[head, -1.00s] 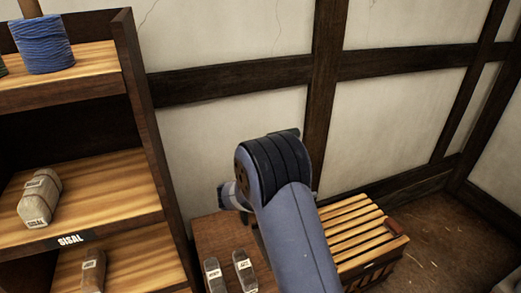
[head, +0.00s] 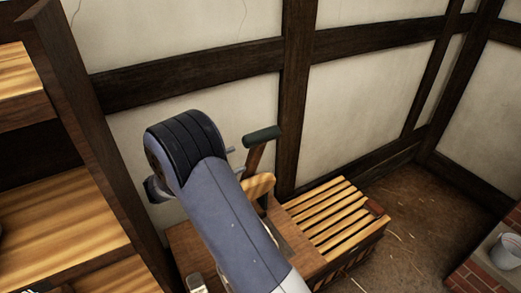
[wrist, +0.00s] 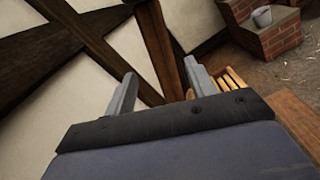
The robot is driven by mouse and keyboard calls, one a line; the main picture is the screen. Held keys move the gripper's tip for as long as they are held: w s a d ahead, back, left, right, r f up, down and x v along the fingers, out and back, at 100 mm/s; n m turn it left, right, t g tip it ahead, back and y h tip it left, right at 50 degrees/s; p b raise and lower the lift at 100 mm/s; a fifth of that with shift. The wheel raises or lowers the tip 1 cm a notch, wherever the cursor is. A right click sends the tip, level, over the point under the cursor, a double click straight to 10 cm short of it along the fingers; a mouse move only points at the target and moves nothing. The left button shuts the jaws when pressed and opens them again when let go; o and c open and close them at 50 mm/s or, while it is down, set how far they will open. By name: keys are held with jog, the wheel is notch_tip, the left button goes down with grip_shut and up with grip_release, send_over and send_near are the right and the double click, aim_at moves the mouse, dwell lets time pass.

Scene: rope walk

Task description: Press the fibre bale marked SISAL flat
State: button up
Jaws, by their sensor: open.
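My gripper (wrist: 160,67) is open in the wrist view, with nothing between its two grey fingers. In the head view my arm hides it. No bale marked SISAL is in view now. Part of a small grey bale with a pale label (head: 195,283) shows at the bottom edge of the head view, on a brown wooden table (head: 180,240); its marking cannot be read. A lever with a dark green grip (head: 262,135) and a curved light-wood piece (head: 258,187) stand behind my arm; their lower parts are partly hidden.
A wooden shelf unit (head: 75,240) stands at the left. A slatted light-wood crate (head: 330,215) is right of the table, by the wall. A metal bucket (head: 505,250) rests on brickwork (head: 475,280) at the far right. The floor between (head: 430,215) is open.

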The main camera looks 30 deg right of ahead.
aim_at(251, 154)
jog(key=d+p, duration=0.2)
jog(key=d, duration=0.6)
jog(key=shift+d+r, duration=0.15)
jog(key=shift+d, duration=0.25)
jog(key=shift+d+p, duration=0.3)
jog(key=shift+d, duration=0.25)
jog(key=shift+c, duration=0.5)
grip_shut()
